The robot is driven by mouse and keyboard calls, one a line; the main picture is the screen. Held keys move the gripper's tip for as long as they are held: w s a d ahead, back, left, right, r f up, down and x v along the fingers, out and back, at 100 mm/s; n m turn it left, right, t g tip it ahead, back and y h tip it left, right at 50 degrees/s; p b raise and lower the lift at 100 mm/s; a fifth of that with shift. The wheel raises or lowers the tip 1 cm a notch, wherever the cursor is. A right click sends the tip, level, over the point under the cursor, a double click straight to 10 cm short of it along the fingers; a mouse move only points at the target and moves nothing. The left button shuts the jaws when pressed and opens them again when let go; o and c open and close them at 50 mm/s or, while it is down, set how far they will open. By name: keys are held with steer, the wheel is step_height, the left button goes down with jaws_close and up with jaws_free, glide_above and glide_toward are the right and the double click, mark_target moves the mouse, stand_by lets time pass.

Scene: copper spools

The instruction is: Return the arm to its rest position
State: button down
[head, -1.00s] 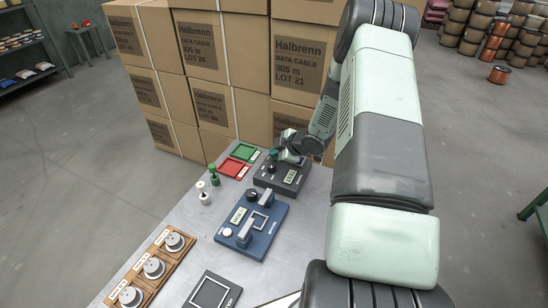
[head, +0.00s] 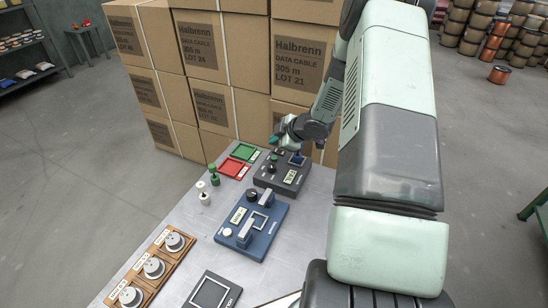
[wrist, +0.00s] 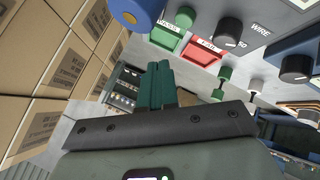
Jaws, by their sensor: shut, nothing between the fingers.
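My gripper (head: 279,133) is above the far end of the metal table (head: 205,240), near the stacked boxes. It is clear of the dark grey device (head: 267,181), which has knobs, a small display and a blue part on top. In the wrist view my gripper's green fingers (wrist: 158,85) are together with nothing between them.
Stacked cardboard boxes (head: 237,65) stand right behind the table. On the table are a green tray (head: 243,151), a red tray (head: 234,168), a blue device (head: 262,243), small green and white posts, and a wooden rack (head: 178,256) with grey spools. Open floor lies left.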

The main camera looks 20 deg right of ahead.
steer(key=shift+r, duration=0.65)
steer(key=shift+r, duration=0.2)
steer(key=s+a+r+m+h, duration=0.1)
steer(key=s+r+m+h, duration=0.25)
steer(key=r, duration=0.85)
steer(key=s+a+r+m+h, duration=0.1)
steer(key=s+r+m+h, duration=0.25)
steer(key=r, duration=0.85)
steer(key=s+a+r+m+g+y, duration=0.1)
steer(key=s+a, duration=0.3)
steer(key=s, duration=0.5)
steer(key=s+a+r+m+y, duration=0.1)
steer(key=s+a+r+m, duration=0.2)
steer(key=s, duration=0.7)
steer(key=s+a+r+m+g, duration=0.1)
steer(key=s+a+r+m, duration=0.2)
steer(key=s, duration=0.6)
steer(key=shift+s+a+r+g+y, duration=0.35)
steer(key=shift+a+r, duration=0.2)
steer(key=shift+a, duration=0.35)
steer(key=c, duration=1.8)
jaws_free()
steer(key=shift+c, duration=0.2)
